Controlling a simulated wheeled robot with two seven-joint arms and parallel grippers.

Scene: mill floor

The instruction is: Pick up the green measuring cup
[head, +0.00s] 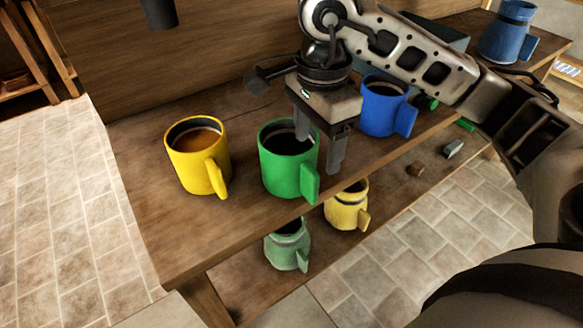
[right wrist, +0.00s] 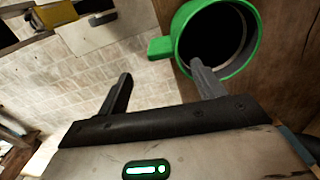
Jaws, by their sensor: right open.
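The green measuring cup (head: 272,172) stands upright on the wooden table, its handle toward the front right. It has a dark interior, and its rim and handle also show in the right wrist view (right wrist: 252,62). My right gripper (head: 318,145) is open and empty, pointing down at the cup's right side. One finger overlaps the cup's opening and the other is outside, right of the cup. I cannot tell whether either finger touches it. The gripper hides part of the rim. In the right wrist view its fingers (right wrist: 160,80) are spread, one overlapping the near rim. My left gripper is not seen.
A yellow cup (head: 186,163) with brown contents stands left of the green cup. A blue cup (head: 376,110) stands to the right, close behind my gripper. A pale green cup (head: 281,252) and another yellow cup (head: 341,214) sit on the lower shelf.

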